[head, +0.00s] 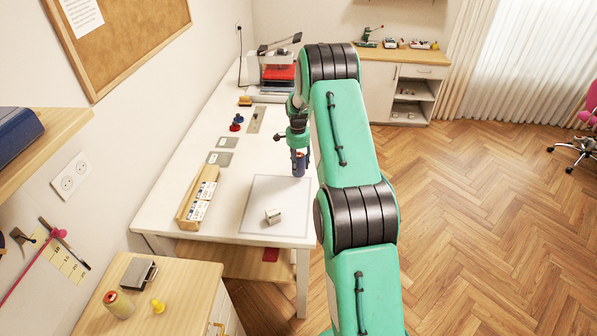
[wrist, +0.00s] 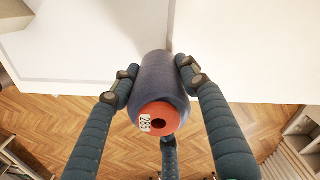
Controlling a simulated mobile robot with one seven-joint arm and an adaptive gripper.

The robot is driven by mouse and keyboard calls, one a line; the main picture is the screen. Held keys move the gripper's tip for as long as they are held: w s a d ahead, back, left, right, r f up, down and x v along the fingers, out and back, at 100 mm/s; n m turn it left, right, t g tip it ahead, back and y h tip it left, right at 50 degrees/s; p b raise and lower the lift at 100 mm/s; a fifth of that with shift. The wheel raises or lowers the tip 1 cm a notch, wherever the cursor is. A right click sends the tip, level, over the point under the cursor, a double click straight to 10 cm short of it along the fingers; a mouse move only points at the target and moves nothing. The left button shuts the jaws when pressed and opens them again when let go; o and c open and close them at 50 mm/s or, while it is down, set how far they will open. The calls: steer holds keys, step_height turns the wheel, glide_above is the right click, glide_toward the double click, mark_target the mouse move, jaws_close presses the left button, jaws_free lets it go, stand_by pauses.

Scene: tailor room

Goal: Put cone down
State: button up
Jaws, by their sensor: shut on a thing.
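The cone (wrist: 162,85) is a dark blue thread cone with an orange end and a white label reading 285. My gripper (wrist: 160,88) is shut on it, with fingers on both sides, in the wrist view. In the head view the cone (head: 298,165) hangs below my gripper (head: 298,148) near the right edge of the white table (head: 225,140), by the upper right corner of a pale mat (head: 262,192). I cannot tell whether the cone touches the surface.
A small whitish block (head: 273,216) sits on the mat. A wooden box with labelled cards (head: 198,195) stands left of it. Grey plates (head: 221,158) and a red-blue item (head: 237,123) lie farther back, before a machine (head: 277,75). A wooden cabinet (head: 180,290) stands at front left.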

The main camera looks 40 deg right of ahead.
steer(key=shift+f, duration=0.1)
stand_by(0.3)
steer(key=shift+f, duration=1.65)
steer(key=shift+f, duration=0.1)
steer(key=o, duration=1.3)
steer(key=shift+c, duration=0.2)
step_height(320, 180, up, 12)
steer(key=shift+w, duration=0.15)
